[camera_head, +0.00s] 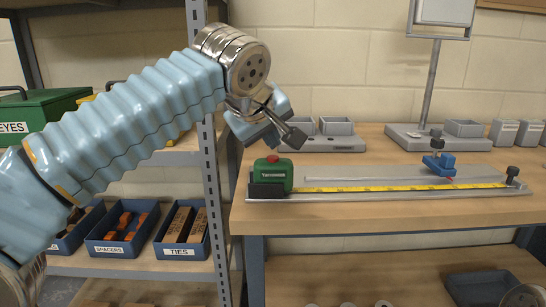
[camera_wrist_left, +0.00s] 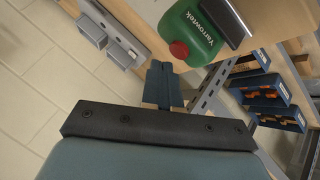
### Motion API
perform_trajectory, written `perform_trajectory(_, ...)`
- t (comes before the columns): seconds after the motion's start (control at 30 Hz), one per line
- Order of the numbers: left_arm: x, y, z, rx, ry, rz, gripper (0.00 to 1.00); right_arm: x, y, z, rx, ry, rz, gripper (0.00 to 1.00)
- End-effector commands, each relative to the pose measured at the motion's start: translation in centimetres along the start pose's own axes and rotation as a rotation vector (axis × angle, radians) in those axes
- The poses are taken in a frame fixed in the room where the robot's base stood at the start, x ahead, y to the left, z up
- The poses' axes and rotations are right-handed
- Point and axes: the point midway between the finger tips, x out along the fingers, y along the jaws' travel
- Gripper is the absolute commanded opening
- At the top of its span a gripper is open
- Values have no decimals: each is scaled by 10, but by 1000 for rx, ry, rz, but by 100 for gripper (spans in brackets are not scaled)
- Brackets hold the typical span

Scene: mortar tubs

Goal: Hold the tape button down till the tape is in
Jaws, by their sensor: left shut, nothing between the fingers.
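The green tape case (camera_head: 272,178) stands at the left end of a metal rail on the workbench. Its red button (camera_head: 272,159) is on top. The yellow tape (camera_head: 400,188) lies pulled out along the rail, to near the black post at the right end. My left gripper (camera_head: 294,138) is shut and empty, above and a little right of the button, apart from it. In the left wrist view the shut fingers (camera_wrist_left: 161,84) point toward the red button (camera_wrist_left: 179,49) and the green case (camera_wrist_left: 203,30), with a gap between. My right gripper is not in view.
A blue clamp (camera_head: 440,165) sits on the rail near its right end. Grey trays (camera_head: 336,126) and a stand (camera_head: 432,135) are at the back of the bench (camera_head: 350,215). A shelf unit with blue bins (camera_head: 122,235) stands left of the bench.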

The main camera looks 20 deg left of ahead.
Motion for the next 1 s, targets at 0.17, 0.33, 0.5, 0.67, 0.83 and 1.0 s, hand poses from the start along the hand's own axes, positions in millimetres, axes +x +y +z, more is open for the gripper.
perform_trajectory(0.17,0,0,0,0,0,0,0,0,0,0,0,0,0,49)
perform_trajectory(0.33,0,0,0,0,0,0,0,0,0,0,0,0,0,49)
perform_trajectory(0.5,0,0,0,0,0,0,0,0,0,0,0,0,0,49)
perform_trajectory(0.67,0,0,0,0,0,0,0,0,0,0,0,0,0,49)
perform_trajectory(0.83,2,-2,2,0,0,0,0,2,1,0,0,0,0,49)
perform_trajectory(1.0,6,-5,5,0,0,0,0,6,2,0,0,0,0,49)
